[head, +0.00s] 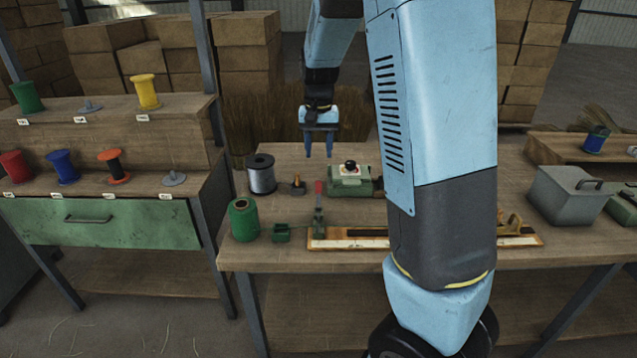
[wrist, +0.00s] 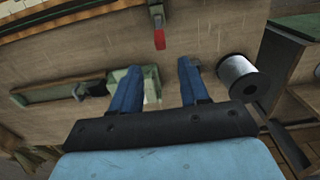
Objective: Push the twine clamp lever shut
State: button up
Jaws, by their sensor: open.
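The twine clamp (head: 319,222) stands at the front of the workbench, at the left end of a long wooden board (head: 345,243). Its lever with a red grip (head: 319,188) points upward. In the wrist view the red grip (wrist: 159,38) shows near the top centre, beyond my fingertips. My gripper (head: 319,154) is open and empty, pointing down above the back part of the bench. It is behind and above the lever, not touching it. Both blue fingers of my gripper (wrist: 160,68) show apart in the wrist view.
A green twine spool (head: 243,220) and a small green holder (head: 281,233) stand near the front left. My arm hides the bench's middle.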

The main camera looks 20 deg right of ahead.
aim_at(318, 182)
notch_tip(318, 182, down, 11)
dwell(0.4)
grip_shut()
dwell(0.4)
